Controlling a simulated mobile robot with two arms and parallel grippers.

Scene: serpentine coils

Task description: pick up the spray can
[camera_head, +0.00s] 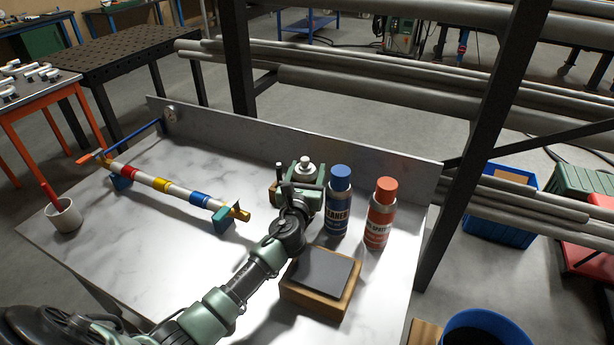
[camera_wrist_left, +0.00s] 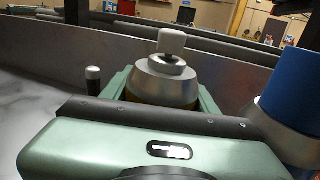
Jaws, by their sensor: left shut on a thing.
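A can with a white nozzle (camera_head: 305,163) and a grey domed shoulder stands upright near the back plate of the table. My left gripper (camera_head: 302,178) is shut on it, with green jaws on both sides. In the left wrist view the white-nozzled can (camera_wrist_left: 166,78) rises between the jaws, and its lower body is hidden behind my gripper. I cannot tell whether its base touches the table. A blue-capped can (camera_head: 338,202) stands just right of my gripper, and a red can (camera_head: 379,215) stands right of that. My right gripper is not in view.
A wooden block with a dark pad (camera_head: 320,275) lies in front of the cans. A striped pipe (camera_head: 175,188) rests on blue supports at the left. A white cup (camera_head: 64,216) stands at the left edge. The table's middle left (camera_head: 150,235) is clear.

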